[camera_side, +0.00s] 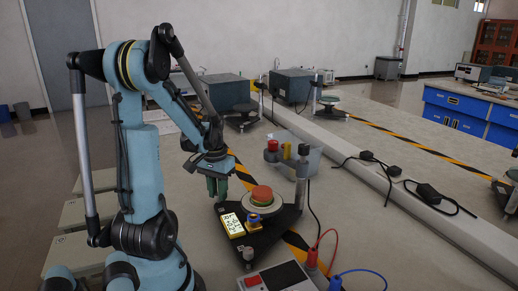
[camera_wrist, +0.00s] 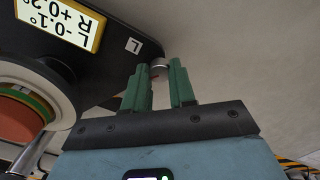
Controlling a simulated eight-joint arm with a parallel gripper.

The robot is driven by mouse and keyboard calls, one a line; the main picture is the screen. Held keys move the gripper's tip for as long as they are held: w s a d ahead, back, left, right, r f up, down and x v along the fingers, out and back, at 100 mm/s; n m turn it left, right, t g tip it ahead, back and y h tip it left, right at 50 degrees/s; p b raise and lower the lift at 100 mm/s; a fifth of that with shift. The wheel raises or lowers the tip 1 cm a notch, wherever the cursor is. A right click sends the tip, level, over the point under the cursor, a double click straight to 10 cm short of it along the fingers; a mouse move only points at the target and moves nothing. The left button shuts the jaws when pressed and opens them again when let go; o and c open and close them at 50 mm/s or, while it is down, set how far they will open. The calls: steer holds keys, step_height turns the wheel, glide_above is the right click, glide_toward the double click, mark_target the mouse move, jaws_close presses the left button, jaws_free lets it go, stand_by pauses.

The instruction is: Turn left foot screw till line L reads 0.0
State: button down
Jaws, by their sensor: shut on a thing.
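My gripper (camera_wrist: 160,85) has green fingers and is shut on the left foot screw (camera_wrist: 160,65), a small metal knob at the corner of the black base plate (camera_wrist: 125,62) beside a white "L" label. The yellow-framed display (camera_wrist: 62,18) shows upside down in the wrist view and reads L -0.1° and R +0.2°. In the side view my gripper (camera_side: 217,190) points down at the far left corner of the plate, and its fingers hide the screw there. The display (camera_side: 232,225) also shows in that view, too small to read surely.
A red-brown disc on a round platform (camera_side: 262,203) stands on the plate, near a dark post (camera_side: 302,175). Red and blue cables and a box (camera_side: 278,278) lie in front.

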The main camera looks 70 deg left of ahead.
steer(key=shift+m, duration=1.2)
steer(key=c, duration=0.9)
jaws_free()
steer(key=shift+r, duration=0.15)
step_height(320, 180, up, 12)
steer(key=shift+f, duration=0.1)
